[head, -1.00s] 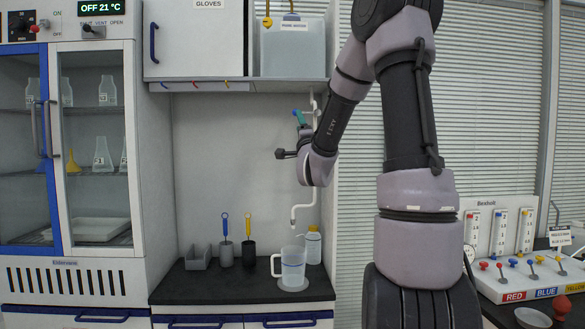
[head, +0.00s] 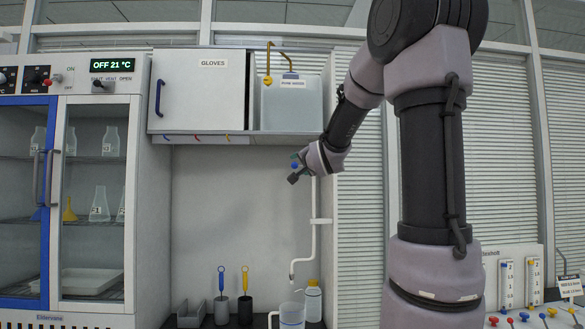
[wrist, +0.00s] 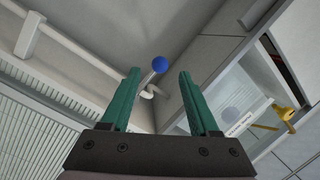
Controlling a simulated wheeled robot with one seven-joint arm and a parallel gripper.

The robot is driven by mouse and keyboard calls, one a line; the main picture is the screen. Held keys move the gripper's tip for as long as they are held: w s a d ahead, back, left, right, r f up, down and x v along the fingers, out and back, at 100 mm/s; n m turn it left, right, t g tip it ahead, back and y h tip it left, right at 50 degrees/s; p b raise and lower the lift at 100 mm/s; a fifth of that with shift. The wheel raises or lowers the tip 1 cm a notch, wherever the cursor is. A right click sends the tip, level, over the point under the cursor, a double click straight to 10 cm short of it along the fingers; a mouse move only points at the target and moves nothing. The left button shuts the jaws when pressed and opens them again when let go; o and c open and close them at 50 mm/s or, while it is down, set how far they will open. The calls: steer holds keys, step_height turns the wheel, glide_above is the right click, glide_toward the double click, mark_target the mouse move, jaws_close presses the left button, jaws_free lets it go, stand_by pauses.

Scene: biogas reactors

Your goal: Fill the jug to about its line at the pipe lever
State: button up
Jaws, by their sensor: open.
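The clear jug (head: 291,312) stands on the dark counter under the spout of the white pipe (head: 314,240); its lower part is cut off by the frame's bottom edge. I cannot tell its fill level. The pipe lever's blue ball knob (wrist: 159,64) shows in the wrist view, just beyond and between my fingertips, on a thin pale stem. My gripper (wrist: 160,73) is open with green fingers, one on either side of the line to the knob, and seems not to touch it. In the head view my gripper (head: 296,168) is beside the pipe, under the shelf.
The shelf (head: 240,139) carries a GLOVES cabinet (head: 200,90) and a pale tank (head: 291,103) with a yellow tap, close above my gripper. A capped bottle (head: 313,300) stands right of the jug. Two brush holders (head: 221,310) and a grey bin (head: 190,314) stand left.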

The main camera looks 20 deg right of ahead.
mark_target(292, 166)
steer(key=w, duration=0.9)
steer(key=shift+d, duration=0.4)
jaws_close()
stand_by(0.8)
